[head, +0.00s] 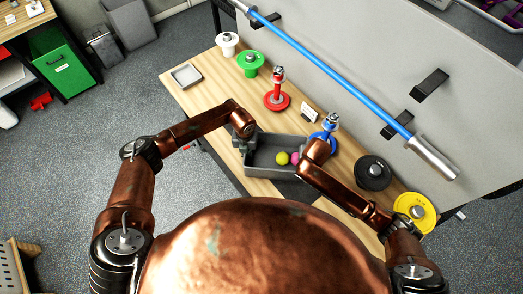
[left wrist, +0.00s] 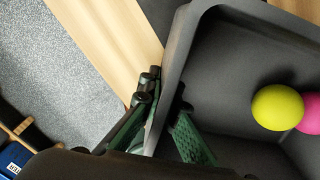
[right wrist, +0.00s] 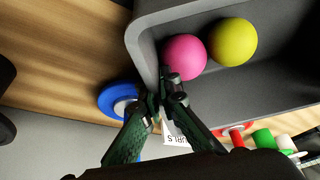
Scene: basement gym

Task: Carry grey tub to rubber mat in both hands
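The grey tub (head: 262,169) is at the middle of the wooden bench, with a yellow ball (head: 282,158) and a pink ball (head: 295,158) inside. My left gripper (head: 246,143) is at its left end; in the left wrist view the fingers (left wrist: 164,96) straddle the tub wall and close on it. My right gripper (right wrist: 164,92) pinches the opposite wall near a corner; my arm hides it in the head view. A dark flat patch, apparently the rubber mat (head: 296,191), shows beside the tub's near side. I cannot tell whether the tub touches the bench.
Red (head: 277,99), green (head: 250,63) and blue (head: 323,143) weight stands line the bench's back, with a small sign (head: 309,112). A black plate (head: 372,173) and a yellow plate (head: 415,212) are at right. A small tray (head: 186,76) is at the far left. A blue barbell (head: 335,77) hangs behind.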

